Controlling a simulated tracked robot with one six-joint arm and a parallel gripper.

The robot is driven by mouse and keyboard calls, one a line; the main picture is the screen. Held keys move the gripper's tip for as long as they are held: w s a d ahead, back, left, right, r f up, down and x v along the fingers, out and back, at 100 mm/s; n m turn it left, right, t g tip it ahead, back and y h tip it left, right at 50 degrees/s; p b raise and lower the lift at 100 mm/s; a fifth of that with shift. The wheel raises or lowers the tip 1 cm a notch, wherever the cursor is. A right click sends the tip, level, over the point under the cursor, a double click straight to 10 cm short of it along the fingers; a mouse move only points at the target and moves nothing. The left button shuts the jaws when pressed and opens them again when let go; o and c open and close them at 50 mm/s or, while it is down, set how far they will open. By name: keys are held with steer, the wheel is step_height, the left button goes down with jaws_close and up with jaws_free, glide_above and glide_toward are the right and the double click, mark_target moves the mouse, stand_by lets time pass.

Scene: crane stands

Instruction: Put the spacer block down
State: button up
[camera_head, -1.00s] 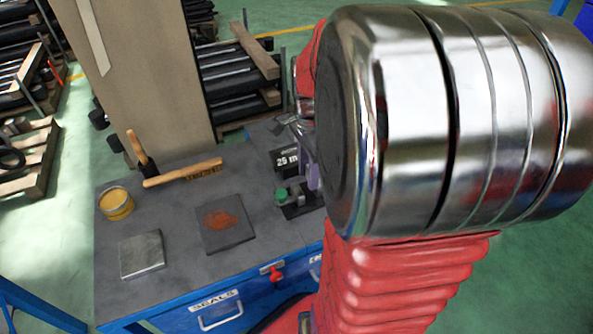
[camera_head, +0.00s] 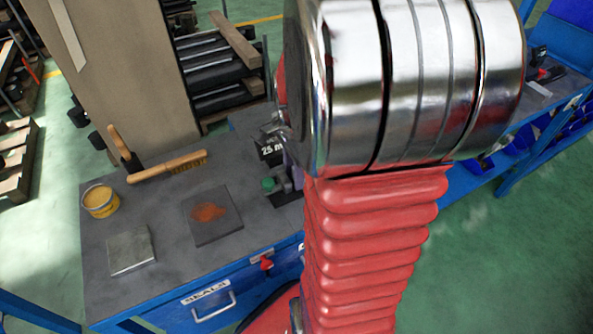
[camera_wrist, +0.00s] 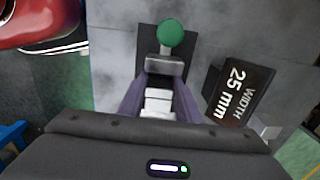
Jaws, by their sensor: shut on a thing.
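In the wrist view my gripper (camera_wrist: 164,70) has its two purple fingers shut on a pale grey metal block, which I take as the spacer block (camera_wrist: 164,65). The block is over or on a dark base plate (camera_wrist: 148,40) with a green knob (camera_wrist: 170,32) just beyond it. I cannot tell whether the block touches the plate. In the head view the green knob (camera_head: 268,184) shows at the bench's right end, beside my gripper (camera_head: 291,170). My wrist hides most of the fingers and the block there.
A black "WIDTH 25 mm" sign (camera_wrist: 238,90) stands close right of my fingers. A tan panel (camera_head: 120,70) rises behind.

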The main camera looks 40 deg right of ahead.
steer(key=o, duration=1.2)
steer(key=shift+f, duration=0.1)
step_height(320, 180, up, 12)
steer(key=shift+r, duration=0.15)
stand_by(0.4)
